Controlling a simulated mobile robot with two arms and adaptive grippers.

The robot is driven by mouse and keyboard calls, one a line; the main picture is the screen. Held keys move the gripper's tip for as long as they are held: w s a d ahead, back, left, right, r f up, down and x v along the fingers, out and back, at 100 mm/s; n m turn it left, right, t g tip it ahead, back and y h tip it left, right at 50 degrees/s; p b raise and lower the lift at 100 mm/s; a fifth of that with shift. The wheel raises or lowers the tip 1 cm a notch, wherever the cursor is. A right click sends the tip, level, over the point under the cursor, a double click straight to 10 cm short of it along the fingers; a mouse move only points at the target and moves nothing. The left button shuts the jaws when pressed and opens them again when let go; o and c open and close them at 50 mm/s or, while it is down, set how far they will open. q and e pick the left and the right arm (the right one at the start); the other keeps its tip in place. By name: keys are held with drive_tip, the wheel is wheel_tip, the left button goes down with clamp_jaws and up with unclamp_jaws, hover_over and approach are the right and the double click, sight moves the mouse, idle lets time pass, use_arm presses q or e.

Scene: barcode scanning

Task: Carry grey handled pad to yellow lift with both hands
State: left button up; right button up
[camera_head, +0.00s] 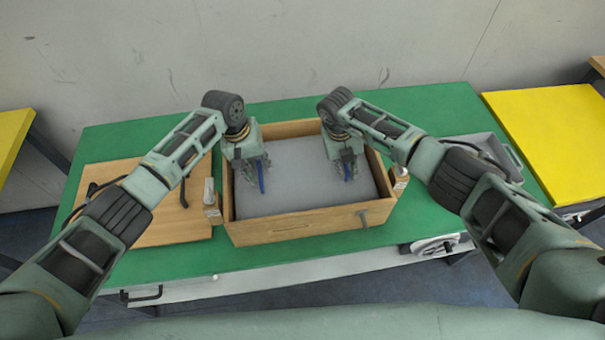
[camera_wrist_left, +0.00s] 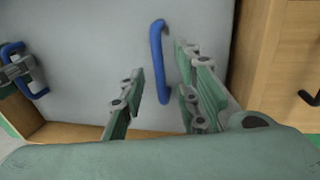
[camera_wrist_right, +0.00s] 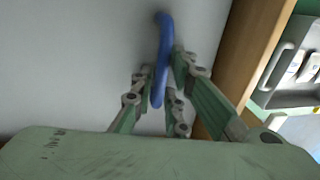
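The flat grey pad (camera_head: 305,185) lies inside a wooden box on the green table, with two blue handles. My left gripper (camera_head: 258,170) is over the pad's left part. In the left wrist view its open fingers (camera_wrist_left: 158,80) stand on either side of a blue handle (camera_wrist_left: 157,60). My right gripper (camera_head: 346,165) is over the pad's right part. In the right wrist view its fingers (camera_wrist_right: 160,75) flank the other blue handle (camera_wrist_right: 162,60), with a gap on the left and the right finger close against it. Yellow surfaces stand at right (camera_head: 550,135) and left (camera_head: 12,135); I cannot tell which is the lift.
The wooden box (camera_head: 300,228) has raised walls around the pad. A wooden board (camera_head: 170,228) with black handles lies left of it. A grey tray (camera_head: 500,155) sits at the right of the green table (camera_head: 430,105). A wall stands behind.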

use_arm(q)
drive_tip(key=shift+c, duration=0.2)
use_arm(e)
drive_tip(key=shift+c, duration=0.3)
use_arm(q)
drive_tip(key=c, duration=0.4)
use_arm(e)
clamp_jaws()
use_arm(q)
clamp_jaws()
drive_tip(key=shift+r, duration=0.1)
use_arm(e)
drive_tip(key=shift+r, duration=0.15)
